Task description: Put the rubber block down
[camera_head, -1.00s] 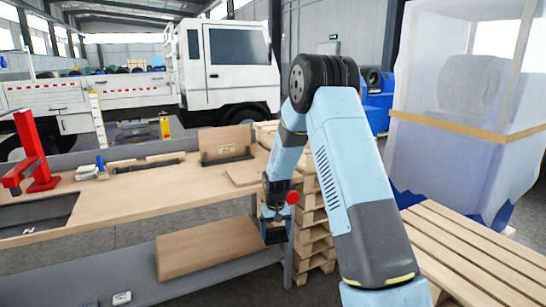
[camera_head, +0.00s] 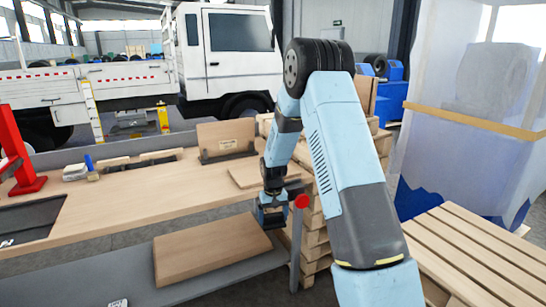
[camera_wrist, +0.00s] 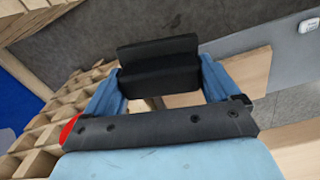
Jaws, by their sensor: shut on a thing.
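The rubber block (camera_wrist: 158,65) is black, with a raised back part and a lower step, and sits between the two blue fingers of my gripper (camera_wrist: 160,84) in the wrist view. In the head view my gripper (camera_head: 271,208) hangs at the right end of the workbench (camera_head: 150,205), in front of its edge. The block (camera_head: 271,222) shows there only as a small dark shape at the fingertips. It is held in the air, above and just right of a wooden board (camera_head: 210,250) on the grey lower shelf (camera_head: 130,280).
Stacked pallets (camera_head: 315,235) stand close right of my gripper. A slatted pallet (camera_head: 470,255) and a wrapped crate (camera_head: 465,140) are farther right. A red press (camera_head: 15,160), an upright panel (camera_head: 226,140) and small items occupy the bench top. The front middle of the bench is clear.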

